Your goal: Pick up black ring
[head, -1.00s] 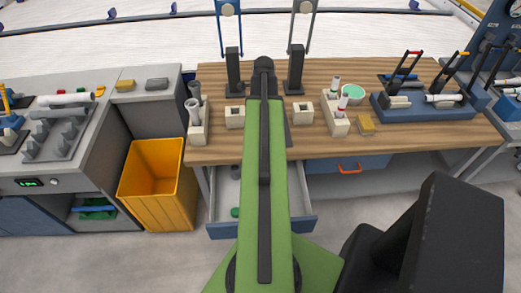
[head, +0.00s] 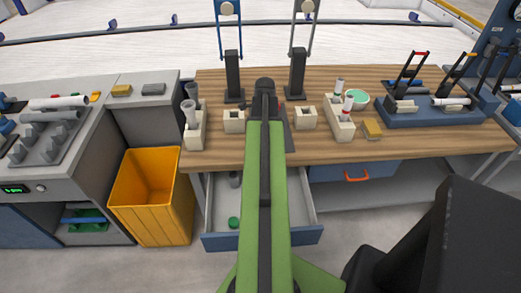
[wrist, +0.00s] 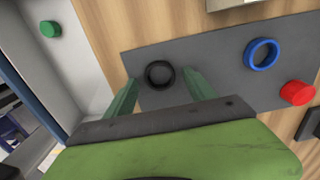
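The black ring (wrist: 160,74) lies flat on a dark grey mat (wrist: 205,70) in the wrist view. Its hole faces up. My gripper (wrist: 162,80) is open, with one green finger to the left of the ring and one to the right. The fingers appear apart from the ring, and their height above it is hard to tell. In the head view, my arm hides the ring and most of the mat; a strip of the mat (head: 288,132) shows.
A blue ring (wrist: 261,54) and a red round piece (wrist: 297,93) lie right of the black ring. An open drawer (head: 307,205) below the table edge holds a green cap (wrist: 50,28). Beige blocks (head: 234,121) and upright black posts (head: 297,75) stand around the arm.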

